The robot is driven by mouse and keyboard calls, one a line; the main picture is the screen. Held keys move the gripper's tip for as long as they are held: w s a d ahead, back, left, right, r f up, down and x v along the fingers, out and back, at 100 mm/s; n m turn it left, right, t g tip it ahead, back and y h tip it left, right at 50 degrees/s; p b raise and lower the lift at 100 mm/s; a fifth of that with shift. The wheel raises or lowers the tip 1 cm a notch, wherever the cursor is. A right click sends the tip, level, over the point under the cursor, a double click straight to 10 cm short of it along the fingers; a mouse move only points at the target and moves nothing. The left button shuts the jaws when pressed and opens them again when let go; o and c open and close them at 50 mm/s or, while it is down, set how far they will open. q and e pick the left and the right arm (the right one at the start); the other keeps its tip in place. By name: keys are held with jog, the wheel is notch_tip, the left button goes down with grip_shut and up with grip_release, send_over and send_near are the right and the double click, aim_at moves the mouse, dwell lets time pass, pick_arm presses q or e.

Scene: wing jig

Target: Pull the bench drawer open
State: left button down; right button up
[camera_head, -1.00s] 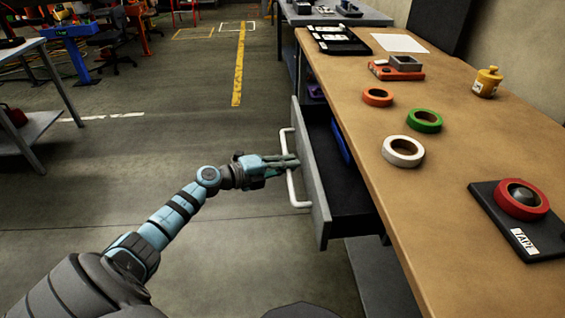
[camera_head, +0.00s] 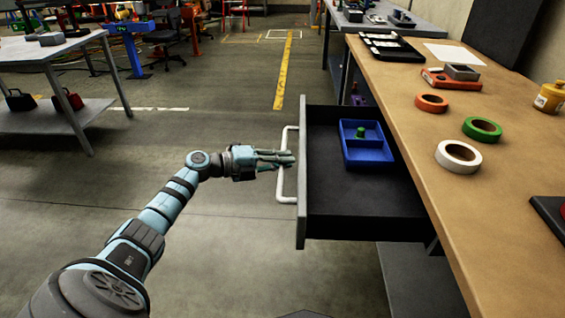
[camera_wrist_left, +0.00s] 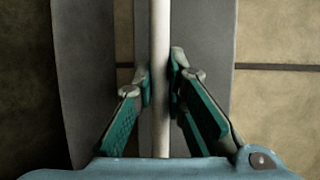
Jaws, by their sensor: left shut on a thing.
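The bench drawer (camera_head: 340,200) stands well out from the workbench, and its dark inside shows. Its grey front panel carries a white bar handle (camera_head: 281,185). My left gripper (camera_head: 285,160) is shut on this handle. In the left wrist view the handle (camera_wrist_left: 160,60) runs upright between the teal fingers (camera_wrist_left: 160,88). A blue divided tray (camera_head: 367,155) with a small green thing (camera_head: 360,132) in it lies in the drawer. My right gripper is not in view.
The bench top (camera_head: 430,145) holds an orange tape roll (camera_head: 432,103), a white one (camera_head: 458,156), a green one (camera_head: 482,129) and a yellow bottle (camera_head: 550,97). A side table (camera_head: 52,48) stands at the left. The floor left of the drawer is clear.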

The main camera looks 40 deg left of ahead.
pick_arm(q)
jog(key=shift+f, duration=0.1)
jog(key=c, duration=1.9)
grip_release()
jog(key=v, duration=1.2)
